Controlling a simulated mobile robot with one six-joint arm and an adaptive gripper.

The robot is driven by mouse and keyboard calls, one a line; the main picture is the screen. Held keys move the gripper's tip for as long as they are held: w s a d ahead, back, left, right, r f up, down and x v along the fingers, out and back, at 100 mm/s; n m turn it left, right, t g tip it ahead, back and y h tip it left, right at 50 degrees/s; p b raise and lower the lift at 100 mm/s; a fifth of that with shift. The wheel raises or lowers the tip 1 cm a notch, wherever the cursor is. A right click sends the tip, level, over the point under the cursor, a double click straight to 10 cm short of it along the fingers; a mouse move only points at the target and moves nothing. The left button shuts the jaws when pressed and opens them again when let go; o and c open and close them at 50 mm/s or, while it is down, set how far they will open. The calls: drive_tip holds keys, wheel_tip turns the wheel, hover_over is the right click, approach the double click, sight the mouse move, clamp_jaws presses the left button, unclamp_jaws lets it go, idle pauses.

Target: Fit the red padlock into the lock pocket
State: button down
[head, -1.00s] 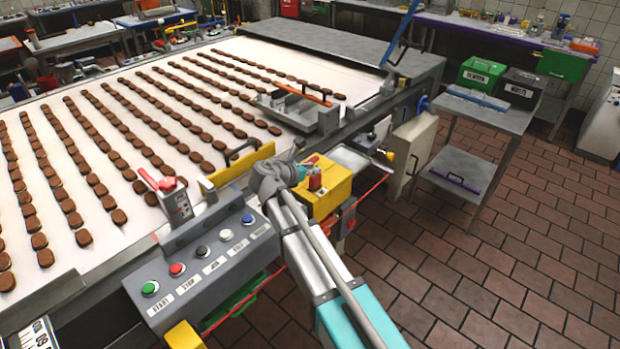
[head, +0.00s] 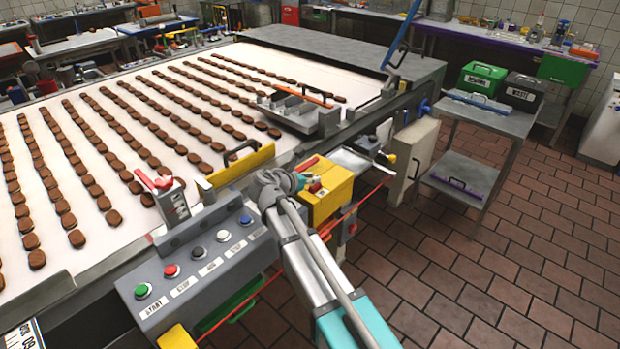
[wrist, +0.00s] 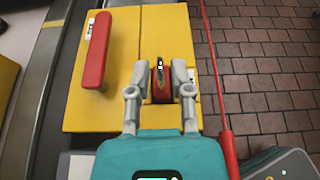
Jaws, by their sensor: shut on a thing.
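My gripper (wrist: 162,80) is shut on the red padlock (wrist: 162,92), with one grey finger on each side of it in the wrist view. The padlock's dark shackle points away from my palm. The padlock is over or against the yellow box (wrist: 125,50). In the head view the padlock (head: 315,187) shows as a small red piece at the yellow box (head: 335,200), beside my gripper (head: 305,183). The lock pocket is not clearly visible behind the fingers and padlock. I cannot tell how far the padlock is inside it.
A red handle (wrist: 97,50) stands on the box, left of the padlock. A red rod or cable (wrist: 213,70) runs along its right. A control panel (head: 205,265) and a conveyor with brown biscuits (head: 110,150) lie left. Tiled floor (head: 480,260) is open at right.

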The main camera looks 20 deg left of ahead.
drive_tip(key=c, duration=0.5)
unclamp_jaws()
drive_tip(key=shift+c, duration=0.2)
drive_tip(key=shift+r+p, duration=0.2)
drive_tip(key=shift+p, duration=0.1)
drive_tip(key=p+v, duration=0.4)
drive_tip(key=v, duration=0.8)
drive_tip(key=shift+d, duration=0.1)
